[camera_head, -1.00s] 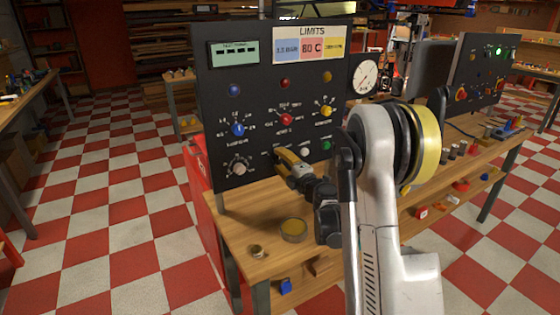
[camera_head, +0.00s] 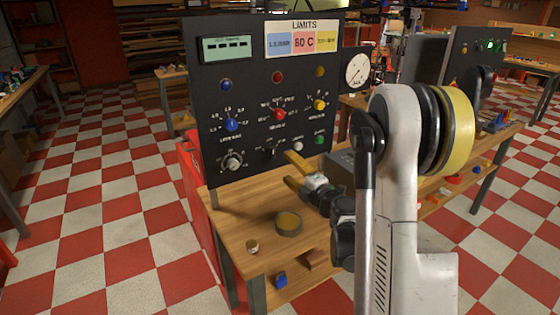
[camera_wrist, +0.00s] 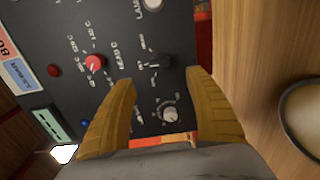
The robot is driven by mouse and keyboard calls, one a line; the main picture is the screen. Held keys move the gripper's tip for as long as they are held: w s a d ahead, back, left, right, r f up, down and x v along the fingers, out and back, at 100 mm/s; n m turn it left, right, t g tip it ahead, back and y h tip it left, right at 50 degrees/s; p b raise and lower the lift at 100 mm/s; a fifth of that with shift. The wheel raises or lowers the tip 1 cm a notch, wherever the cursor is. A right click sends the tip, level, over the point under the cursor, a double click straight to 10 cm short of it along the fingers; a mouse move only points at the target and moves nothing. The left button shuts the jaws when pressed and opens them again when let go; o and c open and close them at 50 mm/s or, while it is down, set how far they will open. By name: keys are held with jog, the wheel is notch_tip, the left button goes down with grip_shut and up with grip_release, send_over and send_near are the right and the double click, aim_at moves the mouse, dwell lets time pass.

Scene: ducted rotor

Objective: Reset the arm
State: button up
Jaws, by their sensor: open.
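My gripper (camera_head: 289,169) is open and empty, its two yellow fingers spread in front of the lower right part of the black control panel (camera_head: 215,85). In the wrist view my gripper (camera_wrist: 160,80) faces the panel, with a black knob (camera_wrist: 160,62) just beyond the gap between the fingertips and a grey knob (camera_wrist: 168,112) between the fingers. The black knob (camera_head: 271,152) also shows in the head view, just left of the upper fingertip. The fingers appear apart from the knobs. My arm reaches in from the right.
The panel also has a red knob (camera_head: 279,114), a blue knob (camera_head: 232,125) and a yellow knob (camera_head: 320,104). A round gauge (camera_head: 357,71) is at its right. A round tin (camera_head: 289,223) and a small jar (camera_head: 252,246) stand on the wooden bench (camera_head: 235,215). The checkered floor at left is clear.

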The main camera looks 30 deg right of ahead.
jog(key=shift+s, duration=1.15)
jog(key=s+a+r+m+g+h, duration=0.1)
jog(key=s+r+m+h, duration=0.1)
jog(key=r+m+h, duration=0.35)
jog(key=s+a+r+m+g+h, duration=0.1)
jog(key=s+r+m+h, duration=0.1)
jog(key=r+m, duration=0.55)
jog(key=s+a+f+m+g+y, duration=0.2)
jog(key=s+a+f, duration=0.4)
jog(key=s+a, duration=0.4)
jog(key=s+a+f+m+g+y, duration=0.3)
jog(key=s+a+f+g+y, duration=0.2)
jog(key=s+a, duration=0.4)
jog(key=s+f+g, duration=0.1)
jog(key=s, duration=0.2)
jog(key=shift+s+a+g, duration=0.25)
jog(key=shift+a+g, duration=0.1)
jog(key=shift+g, duration=0.05)
jog(key=shift+f, duration=0.1)
